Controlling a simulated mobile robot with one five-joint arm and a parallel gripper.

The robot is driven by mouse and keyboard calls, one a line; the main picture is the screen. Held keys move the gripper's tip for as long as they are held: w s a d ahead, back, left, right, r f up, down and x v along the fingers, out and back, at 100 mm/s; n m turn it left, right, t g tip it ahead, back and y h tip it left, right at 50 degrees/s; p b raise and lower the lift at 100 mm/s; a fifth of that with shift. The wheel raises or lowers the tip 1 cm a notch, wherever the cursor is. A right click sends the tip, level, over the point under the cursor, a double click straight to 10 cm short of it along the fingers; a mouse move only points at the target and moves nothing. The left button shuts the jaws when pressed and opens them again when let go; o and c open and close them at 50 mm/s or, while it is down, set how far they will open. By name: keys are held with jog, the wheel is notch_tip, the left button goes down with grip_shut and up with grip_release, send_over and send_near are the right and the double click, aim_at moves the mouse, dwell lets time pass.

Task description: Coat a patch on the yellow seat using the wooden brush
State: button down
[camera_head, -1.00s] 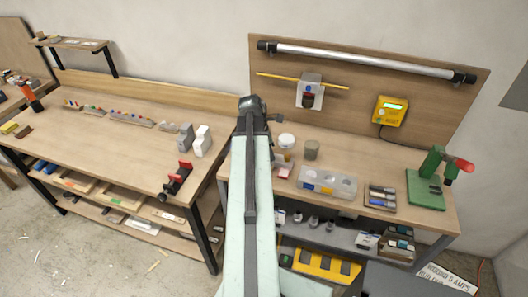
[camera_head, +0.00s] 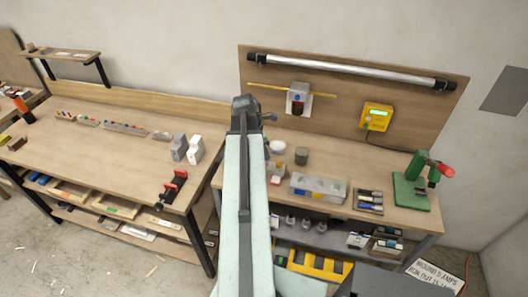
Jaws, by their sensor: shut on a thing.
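My gripper (camera_head: 246,104) is at the far end of my pale arm, in front of the wall behind the benches, and is seen from behind. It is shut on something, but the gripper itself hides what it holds. I cannot make out a wooden brush anywhere. I cannot pick out a yellow seat for certain. A yellow piece with dark slots (camera_head: 310,265) lies low under the right bench, partly behind my arm, and I cannot tell whether it is the seat.
A yellow meter (camera_head: 376,116) hangs on the backboard. The left bench (camera_head: 100,150) has a red-jawed clamp (camera_head: 172,189) and open surface.

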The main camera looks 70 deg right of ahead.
jog(key=shift+r, duration=0.1)
jog(key=shift+r, duration=0.1)
notch_tip(320, 180, up, 3)
jog(key=p, duration=0.3)
dwell(0.7)
